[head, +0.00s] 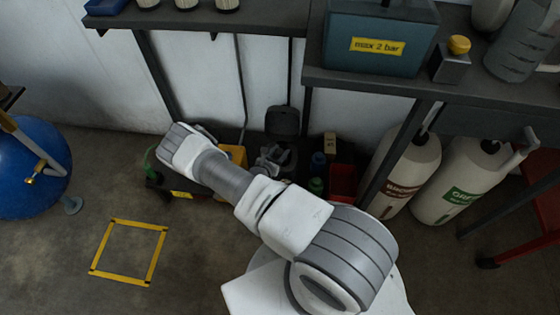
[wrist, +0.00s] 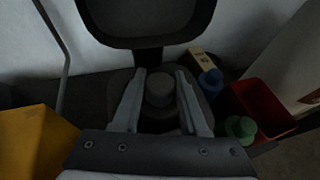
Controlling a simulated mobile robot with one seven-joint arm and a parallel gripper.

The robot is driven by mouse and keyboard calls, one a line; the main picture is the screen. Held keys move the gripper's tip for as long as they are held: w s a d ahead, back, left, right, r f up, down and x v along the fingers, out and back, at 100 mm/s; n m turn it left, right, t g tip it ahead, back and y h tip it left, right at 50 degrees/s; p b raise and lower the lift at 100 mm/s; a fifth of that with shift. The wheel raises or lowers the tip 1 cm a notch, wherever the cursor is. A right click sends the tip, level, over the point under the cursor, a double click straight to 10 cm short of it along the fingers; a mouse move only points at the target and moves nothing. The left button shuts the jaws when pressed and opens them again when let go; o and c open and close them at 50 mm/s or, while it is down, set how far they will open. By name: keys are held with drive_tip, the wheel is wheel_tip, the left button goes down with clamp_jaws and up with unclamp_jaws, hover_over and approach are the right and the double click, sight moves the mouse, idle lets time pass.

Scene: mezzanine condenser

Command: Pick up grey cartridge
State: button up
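A dull grey rounded piece (wrist: 159,92), which looks like the grey cartridge, shows in the wrist view. It lies between the two fingers of my gripper (wrist: 160,75), with a gap visible on each side. The fingers are apart, and I see no clear contact. The piece seems to sit on or in a dark holder, and its lower part is dark and hard to make out. In the head view my gripper (head: 270,158) is small and dim among the items by the wall, and I cannot pick out the cartridge there.
A dark upright oval panel (wrist: 146,22) stands just behind. A yellow box (wrist: 35,142) is at left. A blue-topped item (wrist: 211,80), a green-topped item (wrist: 241,128) and a red bin (wrist: 264,108) are at right. Shelf legs and gas cylinders (head: 404,175) stand nearby.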

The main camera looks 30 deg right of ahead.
drive_tip(key=shift+s+f, duration=0.1)
drive_tip(key=shift+f, duration=0.05)
clamp_jaws()
drive_tip(key=shift+a, duration=0.1)
